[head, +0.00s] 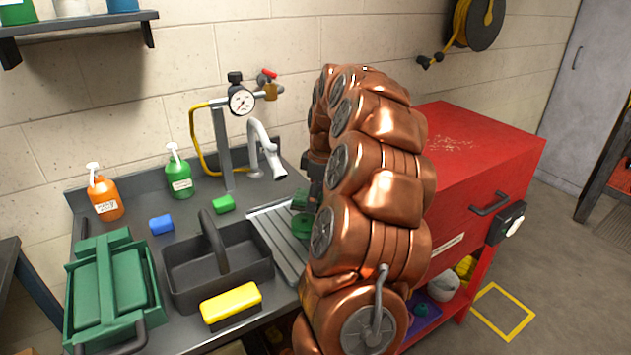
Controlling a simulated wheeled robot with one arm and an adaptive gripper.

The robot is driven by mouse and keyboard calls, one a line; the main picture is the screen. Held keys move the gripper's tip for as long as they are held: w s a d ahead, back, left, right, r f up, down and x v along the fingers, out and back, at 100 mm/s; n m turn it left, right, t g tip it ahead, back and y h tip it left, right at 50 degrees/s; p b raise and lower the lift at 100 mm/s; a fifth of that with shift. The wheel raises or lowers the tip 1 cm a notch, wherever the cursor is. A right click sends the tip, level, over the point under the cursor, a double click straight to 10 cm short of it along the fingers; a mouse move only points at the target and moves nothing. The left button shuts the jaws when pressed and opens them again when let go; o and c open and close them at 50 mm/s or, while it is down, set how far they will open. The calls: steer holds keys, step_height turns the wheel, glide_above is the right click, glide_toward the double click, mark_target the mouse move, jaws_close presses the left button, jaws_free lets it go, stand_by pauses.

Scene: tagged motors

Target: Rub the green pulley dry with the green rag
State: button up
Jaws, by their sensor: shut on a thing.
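My gripper (312,190) points down over the ribbed drainboard at the sink, mostly hidden behind my copper arm. It is shut on a green thing (300,201), which looks like the green rag; only a small part shows. Right below it a darker green round thing (302,224), which looks like the green pulley, is on the drainboard. The two look close together or touching; the arm hides their right sides, so I cannot tell which.
The faucet (268,150) rises behind the drainboard. Orange (105,198) and green (180,178) bottles stand left. A red cabinet (470,150) is right.

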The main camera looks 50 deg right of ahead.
steer(key=shift+r+p, duration=0.5)
steer(key=shift+r, duration=1.75)
